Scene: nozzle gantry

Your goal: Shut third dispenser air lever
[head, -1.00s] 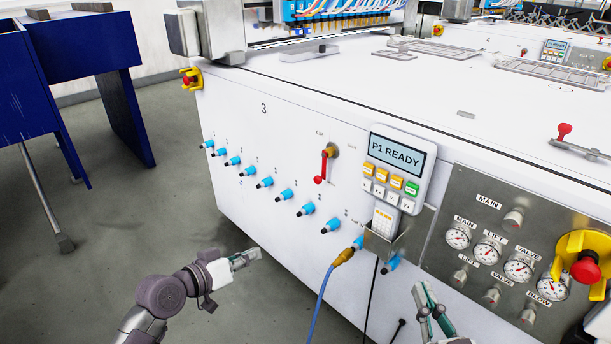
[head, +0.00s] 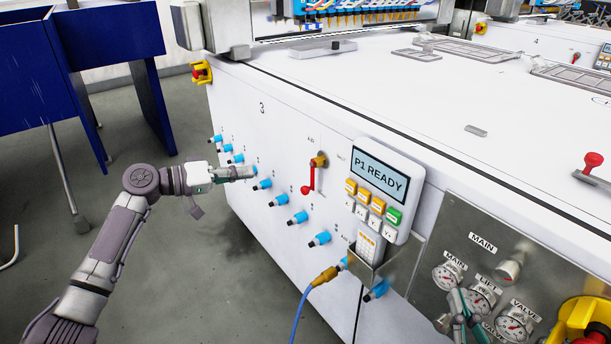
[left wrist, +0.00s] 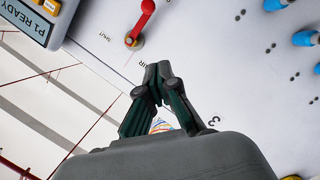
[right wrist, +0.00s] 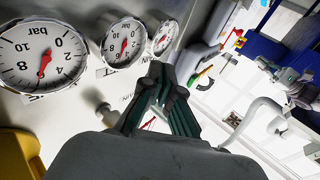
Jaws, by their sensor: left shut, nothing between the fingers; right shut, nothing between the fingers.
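The red air lever (head: 308,178) of the machine marked 3 hangs down from a brass pivot on the white front panel, its knob at the bottom. A SHUT label is to the right of the pivot. My left gripper (head: 250,172) is shut and empty, left of the lever near the row of blue fittings. In the left wrist view the shut fingertips (left wrist: 158,76) are apart from the lever (left wrist: 141,22), whose pivot shows close by. My right gripper (head: 456,298) is shut and empty before the gauge panel; its fingertips also show in the right wrist view (right wrist: 165,80).
A control pendant (head: 378,185) reading P1 READY sits right of the lever. Below it, a blue hose with a brass connector (head: 325,276) plugs into the panel. Several blue fittings (head: 280,200) run along the panel. The gauge panel (head: 425,285) and a yellow-framed emergency stop (head: 585,320) are at right.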

